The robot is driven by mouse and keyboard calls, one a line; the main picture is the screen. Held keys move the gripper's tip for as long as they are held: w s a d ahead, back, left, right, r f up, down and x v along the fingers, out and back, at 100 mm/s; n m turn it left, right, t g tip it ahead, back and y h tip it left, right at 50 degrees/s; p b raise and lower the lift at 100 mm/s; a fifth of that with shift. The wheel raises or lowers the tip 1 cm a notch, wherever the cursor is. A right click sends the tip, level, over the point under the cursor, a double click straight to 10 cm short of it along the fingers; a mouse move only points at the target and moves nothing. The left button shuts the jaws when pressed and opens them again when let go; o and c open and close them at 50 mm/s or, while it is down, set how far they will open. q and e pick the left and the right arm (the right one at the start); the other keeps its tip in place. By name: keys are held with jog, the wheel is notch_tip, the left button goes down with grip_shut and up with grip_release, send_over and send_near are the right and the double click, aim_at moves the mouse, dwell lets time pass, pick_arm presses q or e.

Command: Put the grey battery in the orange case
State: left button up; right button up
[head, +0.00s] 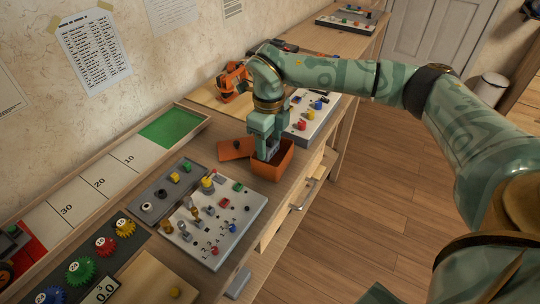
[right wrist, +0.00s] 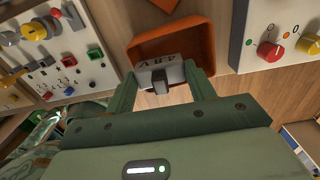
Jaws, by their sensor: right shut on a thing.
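The orange case (head: 272,172) is an open box on the bench near its front edge. In the right wrist view the orange case (right wrist: 148,45) shows its rim and inside beyond my fingertips. My right gripper (head: 266,152) points down at the case's opening. In the wrist view my right gripper (right wrist: 160,80) is shut on the grey battery (right wrist: 170,70), a grey block with dark lettering. The battery is at the case's opening; how deep it sits is hard to tell. In the head view the battery is hidden by the fingers. My left gripper is not in view.
An orange lid with a dark knob (head: 237,148) lies left of the case. A grey panel with knobs and pegs (head: 225,243) lies nearer. Another control panel (head: 322,118) stands beyond the case. A drawer handle (head: 304,195) sticks out below the bench edge.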

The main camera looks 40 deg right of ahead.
aim_at(273, 151)
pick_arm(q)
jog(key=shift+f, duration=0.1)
pick_arm(e)
jog(key=shift+d+f, duration=0.2)
jog(key=shift+f, duration=0.05)
